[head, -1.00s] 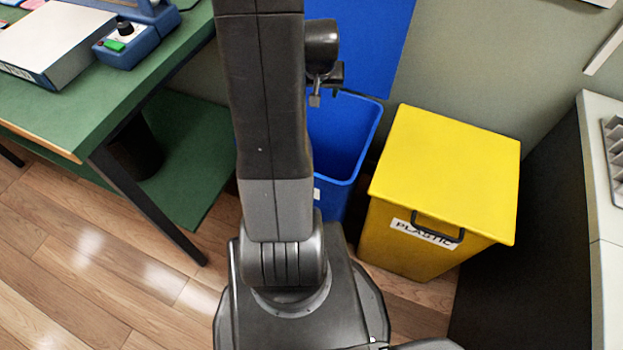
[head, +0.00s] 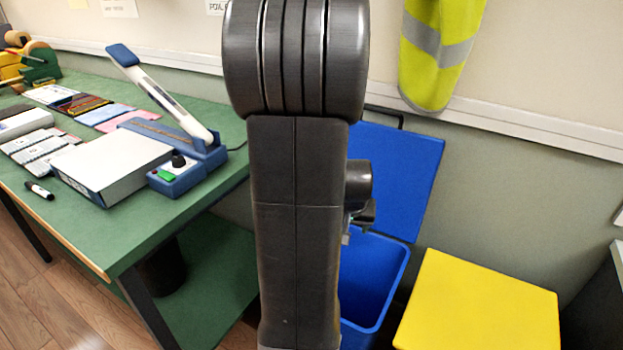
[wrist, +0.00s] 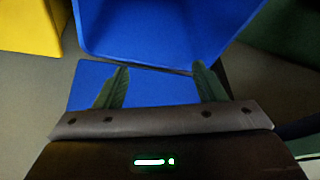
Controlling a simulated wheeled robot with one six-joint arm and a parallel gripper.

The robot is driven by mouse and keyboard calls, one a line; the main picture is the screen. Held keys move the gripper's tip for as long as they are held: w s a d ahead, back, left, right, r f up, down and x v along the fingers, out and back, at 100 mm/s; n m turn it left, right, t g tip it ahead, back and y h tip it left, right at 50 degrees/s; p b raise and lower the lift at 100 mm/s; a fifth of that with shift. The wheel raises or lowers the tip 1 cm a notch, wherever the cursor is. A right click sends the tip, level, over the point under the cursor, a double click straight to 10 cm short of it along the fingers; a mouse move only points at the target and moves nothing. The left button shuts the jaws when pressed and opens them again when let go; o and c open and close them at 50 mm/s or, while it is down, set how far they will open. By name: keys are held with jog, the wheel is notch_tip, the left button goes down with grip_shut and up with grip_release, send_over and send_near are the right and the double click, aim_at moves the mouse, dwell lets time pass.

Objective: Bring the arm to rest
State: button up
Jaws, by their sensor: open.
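My gripper (wrist: 160,88) shows in the wrist view with its two green fingers spread apart and nothing between them. It points toward the blue bin (wrist: 160,35), which fills the top of that view, with a flat blue panel between the fingers. In the head view my arm stands upright across the middle and hides part of the scene. A small part of my wrist shows at its right edge, above the open blue bin (head: 375,275). The gripper's fingers are hard to make out there.
A yellow bin (head: 480,305) with a closed lid stands right of the blue one. A hi-vis vest (head: 435,60) hangs on the wall.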

jog(key=b+x, duration=0.1)
jog(key=x, duration=0.9)
jog(key=shift+w+f, duration=0.25)
jog(key=shift+w, duration=0.25)
